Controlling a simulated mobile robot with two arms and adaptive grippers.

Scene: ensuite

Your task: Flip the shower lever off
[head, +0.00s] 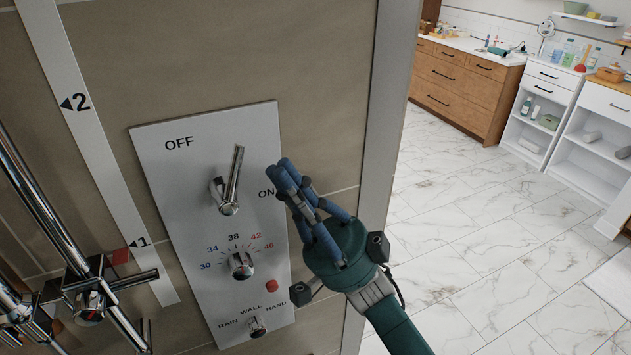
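The shower lever (234,178) is a chrome handle on a pale grey wall panel (165,190). It points up from its round pivot, leaning slightly right, between the printed OFF at upper left and ON at right. My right gripper (281,169), dark teal with blue fingers, is just right of the lever, in front of the panel's right edge. Its fingertips are together with nothing seen between them. They look apart from the lever, with the ON label close by. My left gripper is out of view.
Below the lever are a temperature knob (241,265), a red button (271,286) and a small selector knob (257,327). Chrome shower pipes (38,205) stand at the left. A wall edge (388,130) runs behind my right arm. Open marble floor (480,220) lies right, with cabinets beyond.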

